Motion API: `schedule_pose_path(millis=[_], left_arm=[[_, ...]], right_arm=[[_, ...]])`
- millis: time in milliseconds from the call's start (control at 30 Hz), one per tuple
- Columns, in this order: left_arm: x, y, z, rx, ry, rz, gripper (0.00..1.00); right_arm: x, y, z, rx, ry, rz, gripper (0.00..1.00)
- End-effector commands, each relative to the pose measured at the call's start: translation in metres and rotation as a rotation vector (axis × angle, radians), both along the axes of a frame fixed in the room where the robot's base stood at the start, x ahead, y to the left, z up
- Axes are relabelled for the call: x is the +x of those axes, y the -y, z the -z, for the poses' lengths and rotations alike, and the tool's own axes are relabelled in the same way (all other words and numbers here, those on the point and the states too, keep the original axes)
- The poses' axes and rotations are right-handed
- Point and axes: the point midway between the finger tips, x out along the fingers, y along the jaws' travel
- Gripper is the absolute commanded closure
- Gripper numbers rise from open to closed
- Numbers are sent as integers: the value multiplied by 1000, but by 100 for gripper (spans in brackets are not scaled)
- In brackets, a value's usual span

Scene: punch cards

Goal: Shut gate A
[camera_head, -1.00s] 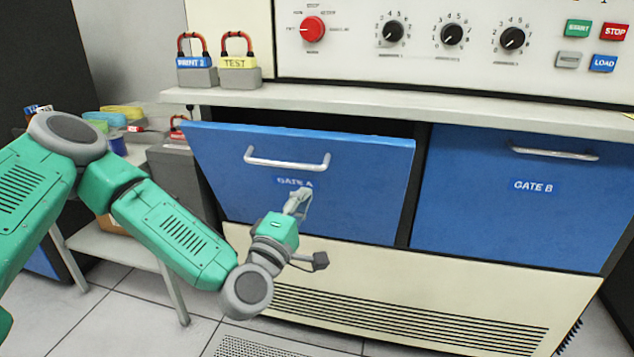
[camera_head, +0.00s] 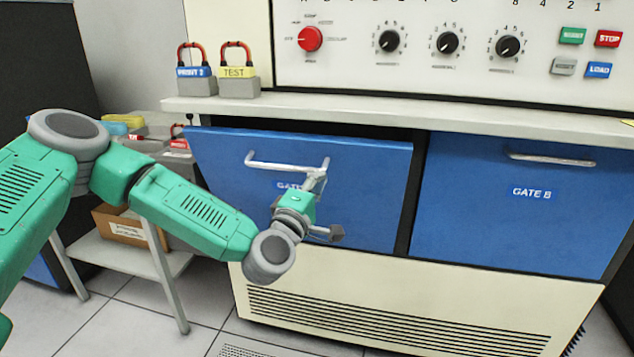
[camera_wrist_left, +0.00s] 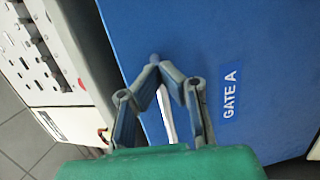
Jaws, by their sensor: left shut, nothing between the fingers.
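Gate A (camera_head: 225,165) is a blue panel with a silver bar handle (camera_head: 270,165) and a label, left of centre in the head view. Its top edge tilts out from the cabinet, leaving a dark gap above it. My left gripper (camera_head: 316,175) is shut and empty, in front of the gate at the right end of the handle. I cannot tell whether it touches the handle. In the left wrist view the fingertips (camera_wrist_left: 158,70) meet in front of the blue panel (camera_wrist_left: 240,50), beside the "GATE A" label (camera_wrist_left: 230,93). My right gripper is not in view.
Gate B (camera_head: 520,220) sits flush in the cabinet to the right. A pale ledge (camera_head: 400,118) runs above both gates, holding two padlock blocks (camera_head: 237,85) at its left. A control panel (camera_head: 350,70) rises behind. A side shelf (camera_head: 140,255) stands left, below my arm.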

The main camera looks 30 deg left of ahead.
Motion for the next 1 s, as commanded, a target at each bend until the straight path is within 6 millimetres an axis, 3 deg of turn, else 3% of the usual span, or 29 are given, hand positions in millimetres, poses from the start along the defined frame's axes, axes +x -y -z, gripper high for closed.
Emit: schedule_pose_path(millis=[33,100,500,700,1000], left_arm=[[8,-2,-14,-3,-18,-1,100],[20,-5,-22,-12,-53,-1,100],[97,-26,-50,-68,-286,-7,100],[114,-30,-51,-89,-340,-4,100],[116,-31,-52,-90,-336,-6,100]], right_arm=[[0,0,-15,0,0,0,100],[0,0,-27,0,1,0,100],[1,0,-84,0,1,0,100],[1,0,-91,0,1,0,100],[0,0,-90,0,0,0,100]])
